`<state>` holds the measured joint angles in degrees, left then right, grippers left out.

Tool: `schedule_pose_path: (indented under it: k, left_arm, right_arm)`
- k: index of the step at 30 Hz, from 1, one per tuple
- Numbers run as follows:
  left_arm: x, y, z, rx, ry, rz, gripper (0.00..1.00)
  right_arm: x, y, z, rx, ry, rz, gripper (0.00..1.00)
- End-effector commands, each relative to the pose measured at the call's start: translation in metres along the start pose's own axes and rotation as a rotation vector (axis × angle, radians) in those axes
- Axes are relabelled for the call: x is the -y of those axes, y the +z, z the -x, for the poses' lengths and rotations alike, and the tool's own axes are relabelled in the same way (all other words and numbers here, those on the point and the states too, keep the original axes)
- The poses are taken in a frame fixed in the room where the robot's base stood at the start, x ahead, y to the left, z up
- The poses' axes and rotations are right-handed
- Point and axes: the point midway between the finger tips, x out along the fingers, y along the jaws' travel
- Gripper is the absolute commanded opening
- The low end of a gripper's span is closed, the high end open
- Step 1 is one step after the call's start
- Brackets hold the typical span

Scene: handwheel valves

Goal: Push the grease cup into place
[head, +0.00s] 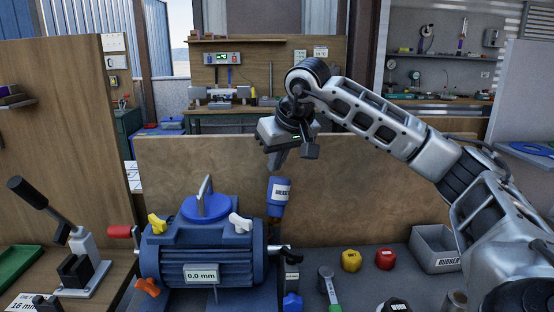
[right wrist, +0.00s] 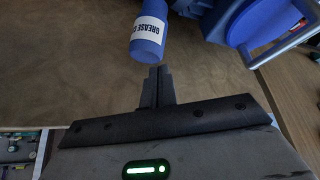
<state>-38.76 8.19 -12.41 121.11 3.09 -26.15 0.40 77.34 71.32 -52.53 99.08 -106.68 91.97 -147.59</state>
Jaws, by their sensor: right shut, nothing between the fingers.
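The blue grease cup (head: 279,197) with a white label stands slightly tilted at the right end of the blue motor-like machine (head: 200,250). In the right wrist view the grease cup (right wrist: 150,38) is just beyond the fingertips, its label partly readable. My right gripper (head: 277,163) is shut and empty, pointing down just above the cup. In the right wrist view its closed fingers (right wrist: 158,72) look close to the cup's end; whether they touch it I cannot tell. My left gripper is not in view.
A lever press (head: 75,255) stands at the left. Yellow (head: 351,260) and red (head: 385,259) knobs, a green-handled tool (head: 328,288) and a grey bin (head: 434,248) lie right of the machine. A wooden panel (head: 370,190) stands behind.

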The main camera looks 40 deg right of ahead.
Motion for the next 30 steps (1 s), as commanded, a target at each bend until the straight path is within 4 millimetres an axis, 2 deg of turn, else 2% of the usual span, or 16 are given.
schedule_pose_path:
  k: [30]
  left_arm:
    - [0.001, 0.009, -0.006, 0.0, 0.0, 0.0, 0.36]
  right_arm:
    - [0.0, 0.012, -0.02, 0.009, 0.002, 0.002, 0.0]
